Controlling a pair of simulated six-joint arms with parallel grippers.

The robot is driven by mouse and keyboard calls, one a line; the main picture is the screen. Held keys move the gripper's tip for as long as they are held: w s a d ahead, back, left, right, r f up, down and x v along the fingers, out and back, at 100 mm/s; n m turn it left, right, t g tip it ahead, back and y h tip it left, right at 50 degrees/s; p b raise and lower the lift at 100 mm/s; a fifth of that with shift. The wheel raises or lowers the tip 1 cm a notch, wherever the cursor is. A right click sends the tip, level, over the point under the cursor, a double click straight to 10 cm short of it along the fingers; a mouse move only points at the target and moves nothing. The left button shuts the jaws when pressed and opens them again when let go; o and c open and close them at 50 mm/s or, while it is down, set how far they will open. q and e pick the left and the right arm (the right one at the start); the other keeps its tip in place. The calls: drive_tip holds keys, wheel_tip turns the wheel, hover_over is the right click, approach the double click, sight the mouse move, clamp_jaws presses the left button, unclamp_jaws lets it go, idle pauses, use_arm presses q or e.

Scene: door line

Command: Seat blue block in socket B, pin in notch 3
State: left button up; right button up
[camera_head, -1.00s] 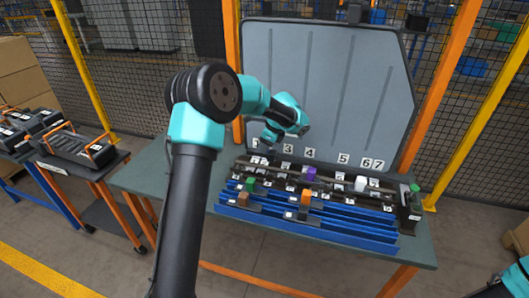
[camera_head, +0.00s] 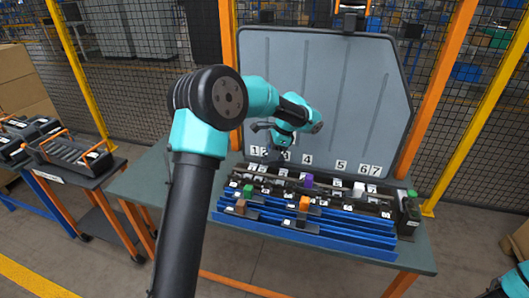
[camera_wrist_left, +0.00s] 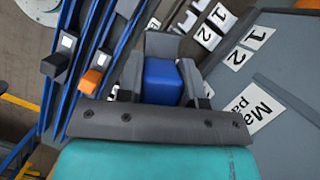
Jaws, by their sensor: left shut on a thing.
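My left gripper (camera_head: 276,153) hangs in front of the grey panel, above the back row of the dark fixture (camera_head: 330,189), near the panel's 2 and 3 labels. In the left wrist view it (camera_wrist_left: 161,72) is shut on the blue block (camera_wrist_left: 162,82), with a grey finger on either side. The block's pin cannot be made out. The block appears apart from the fixture. Socket B and notch 3 cannot be told apart; the socket letters are too small to read. My right gripper is out of view.
A purple block (camera_head: 308,181) and a white block (camera_head: 358,187) stand in the fixture. Blue rails (camera_head: 310,238) in front carry a green block (camera_head: 248,190), an orange block (camera_head: 303,203) and a brown block (camera_head: 240,207). The grey panel (camera_head: 330,90) stands close behind. The left tabletop is clear.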

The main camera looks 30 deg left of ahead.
sight(275, 164)
use_arm(q)
drive_tip(key=s+d+r+n+g+h, duration=0.1)
drive_tip(key=s+d+r+n+h, duration=0.15)
drive_tip(key=d+n, duration=0.3)
drive_tip(key=s+d+r+n+g+h, duration=0.1)
drive_tip(key=s+d+r+n, duration=0.1)
drive_tip(key=d+r+n, duration=0.3)
drive_tip(key=w+a+f+n+t+h, duration=0.2)
drive_tip(key=w+a+f+n, duration=0.2)
drive_tip(key=n, duration=0.6)
drive_tip(key=w+a+f+n+t+h, duration=0.2)
drive_tip(key=a+n, duration=0.4)
drive_tip(key=n, duration=0.5)
wheel_tip(275, 164, down, 2)
drive_tip(key=shift+w+a+f+t, duration=0.25)
drive_tip(key=shift+w+a+t, duration=0.05)
drive_tip(key=shift+w+t, duration=0.55)
drive_tip(key=shift+f, duration=3.25)
drive_tip(key=shift+f, duration=0.25)
